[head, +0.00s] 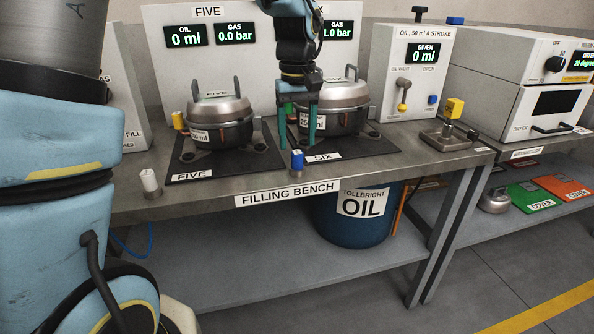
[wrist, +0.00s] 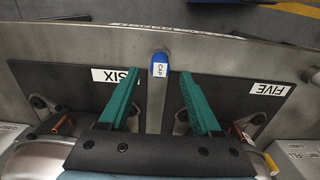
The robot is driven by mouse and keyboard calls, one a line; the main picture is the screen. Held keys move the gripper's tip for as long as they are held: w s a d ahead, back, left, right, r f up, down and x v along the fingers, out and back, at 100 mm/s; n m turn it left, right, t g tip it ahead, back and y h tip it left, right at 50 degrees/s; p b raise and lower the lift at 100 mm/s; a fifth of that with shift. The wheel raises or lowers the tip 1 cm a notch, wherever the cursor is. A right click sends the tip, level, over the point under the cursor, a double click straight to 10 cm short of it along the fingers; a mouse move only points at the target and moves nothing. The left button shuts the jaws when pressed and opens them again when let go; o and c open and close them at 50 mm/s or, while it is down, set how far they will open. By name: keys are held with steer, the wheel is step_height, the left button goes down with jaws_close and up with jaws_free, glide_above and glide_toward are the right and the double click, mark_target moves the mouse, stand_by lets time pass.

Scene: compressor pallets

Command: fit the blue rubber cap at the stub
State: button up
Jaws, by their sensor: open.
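The blue rubber cap (head: 297,160) stands upright near the front edge of the filling bench, between the FIVE and SIX mats. In the wrist view the cap (wrist: 159,67), with a white CAP label, lies in line with the gap between my fingertips. My gripper (head: 297,140) points down in front of compressor six (head: 345,94), behind and above the cap. Its green fingers are apart, with nothing held between them. Copper-coloured stubs show in the wrist view, one at the left (wrist: 63,126) and one at the right (wrist: 238,133). I cannot tell which stub the task means.
Compressor five (head: 218,106) stands on the left mat, a yellow cap (head: 179,120) at its left side. A white cap (head: 149,181) stands at the bench's left front. The front strip around the blue cap is clear.

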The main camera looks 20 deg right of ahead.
mark_target(297, 152)
steer(key=shift+f+b, duration=0.45)
steer(key=shift+f, duration=1)
steer(key=shift+r+p, duration=0.1)
steer(key=shift+p, duration=0.35)
jaws_close()
stand_by(0.5)
stand_by(0.8)
steer(key=shift+r, duration=0.15)
steer(key=shift+r+p, duration=2.75)
steer(key=shift+r, duration=0.1)
